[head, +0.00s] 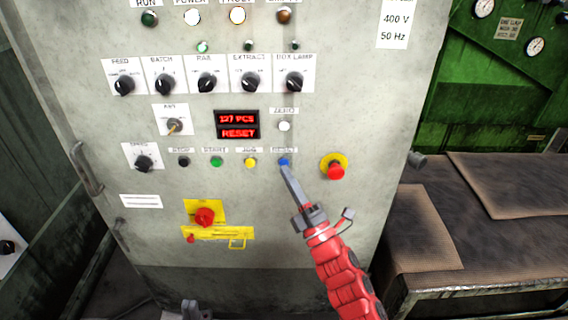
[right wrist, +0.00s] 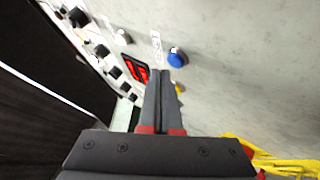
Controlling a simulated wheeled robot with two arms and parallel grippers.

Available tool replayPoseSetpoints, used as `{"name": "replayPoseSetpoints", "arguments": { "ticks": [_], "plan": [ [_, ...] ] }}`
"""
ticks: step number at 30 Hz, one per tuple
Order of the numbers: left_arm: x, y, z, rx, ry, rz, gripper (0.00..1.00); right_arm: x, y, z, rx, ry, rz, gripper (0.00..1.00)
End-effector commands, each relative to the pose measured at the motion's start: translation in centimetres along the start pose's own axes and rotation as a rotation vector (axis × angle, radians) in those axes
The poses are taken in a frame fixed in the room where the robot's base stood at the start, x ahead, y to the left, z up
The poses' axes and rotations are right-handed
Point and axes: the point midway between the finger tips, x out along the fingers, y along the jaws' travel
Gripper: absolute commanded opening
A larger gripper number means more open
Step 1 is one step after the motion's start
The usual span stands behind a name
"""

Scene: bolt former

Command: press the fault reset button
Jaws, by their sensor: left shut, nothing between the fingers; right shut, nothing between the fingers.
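The blue reset button (head: 284,162) sits on the grey panel, at the right end of a row of push buttons, with a label above it. It also shows in the right wrist view (right wrist: 177,57). My right gripper (head: 287,170) is shut and empty, its fingertips close to the blue button, just below it in the head view. In the right wrist view the fingertips (right wrist: 160,72) appear just beside the button; I cannot tell whether they touch it.
A yellow button (head: 250,162) is left of the blue one, and a red emergency stop (head: 336,171) on yellow is to its right. A red display (head: 237,125) reads "127 PCS" and "RESET". A yellow-backed red switch (head: 205,217) is lower left. A brown-topped bench (head: 480,230) stands right.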

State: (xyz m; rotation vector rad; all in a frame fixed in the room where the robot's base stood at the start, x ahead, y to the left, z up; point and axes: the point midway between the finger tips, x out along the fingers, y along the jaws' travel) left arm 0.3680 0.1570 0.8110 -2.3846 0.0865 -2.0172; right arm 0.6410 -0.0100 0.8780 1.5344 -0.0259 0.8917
Motion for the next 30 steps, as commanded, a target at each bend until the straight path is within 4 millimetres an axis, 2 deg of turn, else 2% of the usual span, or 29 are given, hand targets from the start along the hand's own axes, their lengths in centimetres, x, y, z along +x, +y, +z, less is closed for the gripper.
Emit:
{"name": "replayPoseSetpoints", "arguments": {
  "ticks": [30],
  "plan": [
    [-0.61,0.03,0.11,0.000,0.000,0.000,0.00,0.71,-0.56,0.52,0.000,0.000,-0.001,0.00]
  ]
}}
